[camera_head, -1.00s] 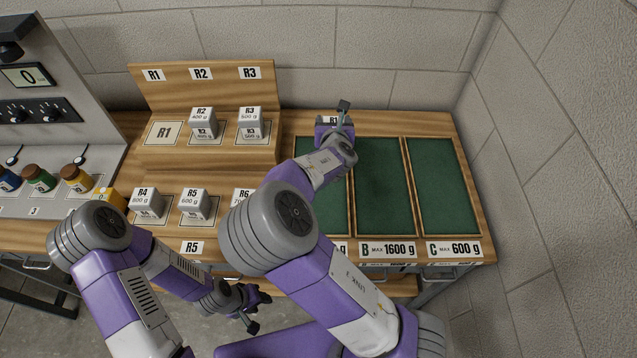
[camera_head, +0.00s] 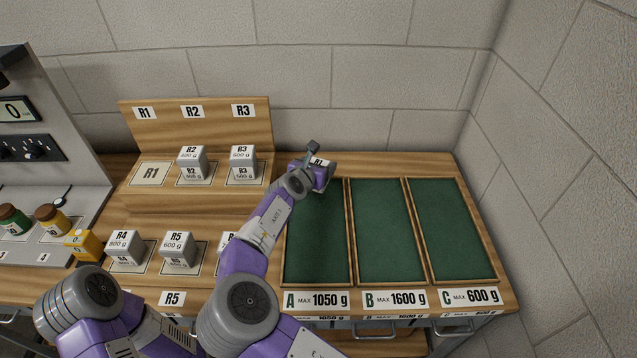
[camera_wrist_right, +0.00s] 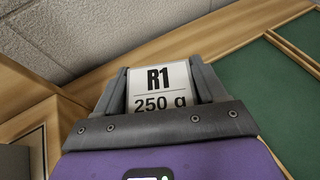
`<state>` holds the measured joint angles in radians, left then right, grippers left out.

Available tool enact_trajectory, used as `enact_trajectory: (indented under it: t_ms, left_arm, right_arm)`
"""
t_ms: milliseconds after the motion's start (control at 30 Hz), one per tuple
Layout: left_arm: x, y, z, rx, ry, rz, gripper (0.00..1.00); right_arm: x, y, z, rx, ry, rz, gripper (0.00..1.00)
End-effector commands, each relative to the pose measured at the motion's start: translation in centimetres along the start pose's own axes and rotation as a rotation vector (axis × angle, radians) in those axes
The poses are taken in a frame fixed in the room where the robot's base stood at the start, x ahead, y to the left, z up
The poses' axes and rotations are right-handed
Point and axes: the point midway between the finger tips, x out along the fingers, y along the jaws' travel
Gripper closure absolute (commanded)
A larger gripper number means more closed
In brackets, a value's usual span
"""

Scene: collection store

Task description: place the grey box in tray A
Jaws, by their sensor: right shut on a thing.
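The grey box with the white R1 250 g label (camera_wrist_right: 157,88) is between the two fingers of my right gripper (camera_wrist_right: 155,92) in the right wrist view. In the head view the right gripper (camera_head: 318,170) is at the far end of tray A, and only a small labelled top of the box (camera_head: 319,162) shows. I cannot tell whether the box touches the tray. Tray A (camera_head: 318,240) has a green floor, a wooden rim and a label A MAX 1050 g; its visible floor is bare. My left gripper is out of view.
Tray B (camera_head: 386,230) and tray C (camera_head: 446,230) are empty to the right. The R1 place on the shelf (camera_head: 150,174) is empty. Grey boxes R2 (camera_head: 192,163), R3 (camera_head: 243,163), R4 (camera_head: 124,247) and R5 (camera_head: 178,249) stand left. The wall is behind.

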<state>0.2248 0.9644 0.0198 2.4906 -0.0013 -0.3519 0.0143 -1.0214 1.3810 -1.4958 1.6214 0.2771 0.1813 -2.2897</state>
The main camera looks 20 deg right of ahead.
Motion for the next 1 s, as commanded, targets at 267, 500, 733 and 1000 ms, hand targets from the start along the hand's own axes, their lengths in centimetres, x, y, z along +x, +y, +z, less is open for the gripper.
enact_trajectory:
  t_ms: [267,500,733,1000]
  left_arm:
    - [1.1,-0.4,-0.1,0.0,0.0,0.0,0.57]
    - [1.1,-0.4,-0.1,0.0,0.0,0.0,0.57]
    - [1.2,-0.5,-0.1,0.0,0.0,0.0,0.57]
    - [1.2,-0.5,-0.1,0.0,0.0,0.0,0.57]
  right_arm:
    - [1.3,0.0,-3.0,-0.001,-0.004,0.001,0.87]
    - [1.5,0.0,-3.4,0.001,-0.004,0.002,0.87]
    - [1.6,0.0,-3.7,-0.001,-0.004,0.001,0.87]
    - [1.6,-0.1,-3.8,-0.001,-0.001,0.0,0.04]
